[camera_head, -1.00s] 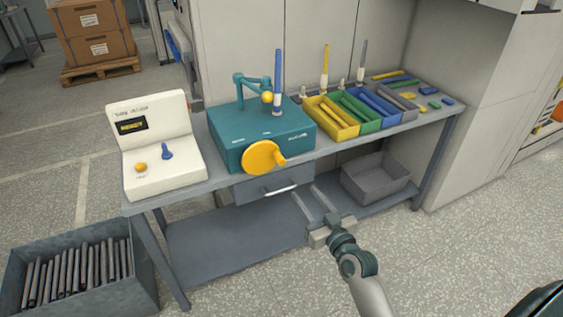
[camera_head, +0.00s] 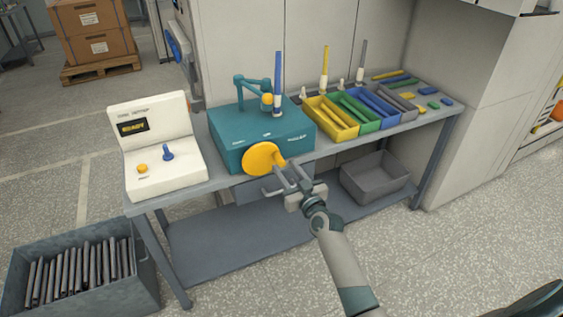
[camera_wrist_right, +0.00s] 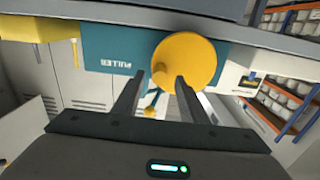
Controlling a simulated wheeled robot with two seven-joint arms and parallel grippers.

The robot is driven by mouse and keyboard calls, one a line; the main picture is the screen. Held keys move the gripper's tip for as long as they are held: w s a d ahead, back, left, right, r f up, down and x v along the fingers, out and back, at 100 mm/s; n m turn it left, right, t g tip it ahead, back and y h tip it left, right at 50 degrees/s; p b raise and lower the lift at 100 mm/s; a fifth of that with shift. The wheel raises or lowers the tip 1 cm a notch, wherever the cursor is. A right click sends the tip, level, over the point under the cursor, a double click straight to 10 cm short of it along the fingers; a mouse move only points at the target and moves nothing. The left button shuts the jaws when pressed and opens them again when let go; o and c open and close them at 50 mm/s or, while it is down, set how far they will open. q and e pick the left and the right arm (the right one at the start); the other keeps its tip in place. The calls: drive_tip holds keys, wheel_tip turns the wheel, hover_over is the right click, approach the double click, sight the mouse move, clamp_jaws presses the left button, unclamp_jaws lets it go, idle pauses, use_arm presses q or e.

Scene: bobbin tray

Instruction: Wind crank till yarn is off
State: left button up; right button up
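The teal winder box (camera_head: 236,133) stands on the workbench with a yellow disc crank (camera_head: 261,158) on its front. The crank's knob (camera_wrist_right: 162,75) shows between my right fingers in the wrist view. A blue yarn bobbin (camera_head: 278,75) with a white lower end stands upright on the winder, beside a teal arm with a yellow ball. My right gripper (camera_head: 275,180) is open at the crank's lower right, its fingers (camera_wrist_right: 157,88) pointing toward the disc. Whether they touch the knob cannot be told. My left gripper is not in view.
A white control box (camera_head: 165,185) with a READY display stands left of the winder. Yellow, green, blue and grey bins (camera_head: 330,127) stand right. A grey bin (camera_head: 375,187) sits on the lower shelf. A crate of dark rods (camera_head: 140,288) stands on the floor at left.

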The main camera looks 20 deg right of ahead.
sight(282, 163)
drive_tip(key=shift+w, duration=1.9)
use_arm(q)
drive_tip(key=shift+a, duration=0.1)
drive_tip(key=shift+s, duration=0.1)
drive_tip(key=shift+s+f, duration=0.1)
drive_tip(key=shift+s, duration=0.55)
use_arm(e)
clamp_jaws()
